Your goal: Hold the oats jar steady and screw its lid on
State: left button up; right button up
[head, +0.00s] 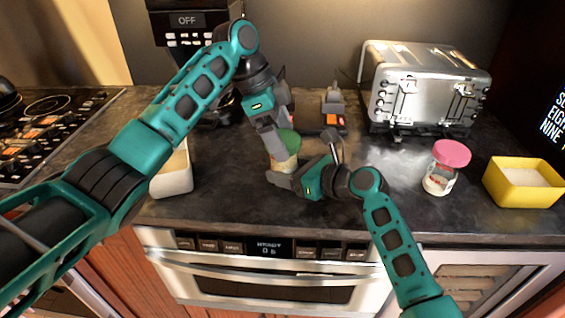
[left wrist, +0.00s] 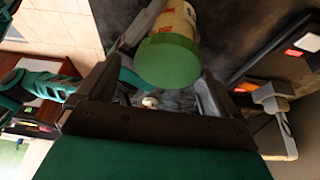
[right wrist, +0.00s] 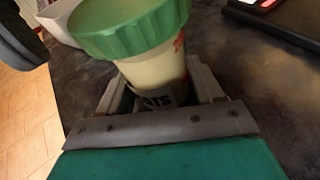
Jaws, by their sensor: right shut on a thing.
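The oats jar (head: 285,163) stands at the middle of the dark counter, near its front edge. Its green lid (head: 288,140) sits on the jar's top; it also shows in the left wrist view (left wrist: 168,60) and the right wrist view (right wrist: 130,27). I cannot tell how tightly it is seated. My right gripper (head: 285,177) is shut on the jar's body, below the lid. Part of the jar's label shows between its fingers in the right wrist view (right wrist: 160,85). My left gripper (head: 276,136) is above, at the lid, with its fingers apart.
A jar with a pink lid (head: 450,154) and a yellow container (head: 523,195) stand at the right. A white container (head: 173,183) is left of the oats jar. A toaster (head: 425,75) stands behind. The microwave drawer (head: 265,285) is below the counter's front edge.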

pick_arm(q)
jog(key=shift+f, duration=0.1)
jog(key=n+t, duration=0.1)
jog(key=n, duration=0.3)
jog(key=shift+w+n+t, duration=0.1)
jog(key=shift+n+t, duration=0.2)
jog(key=shift+t, duration=0.1)
jog(key=n, duration=0.2)
jog(key=n+t+y, duration=0.1)
jog(key=n, duration=0.1)
jog(key=shift+n+t, duration=0.3)
jog(key=n+t+y, duration=0.1)
jog(key=n, duration=0.3)
jog(key=shift+y, duration=0.4)
jog(key=n+y, duration=0.1)
jog(key=n, duration=0.4)
jog(key=shift+a+y, duration=0.1)
jog(key=shift+y, duration=0.3)
jog(key=shift+c, duration=0.3)
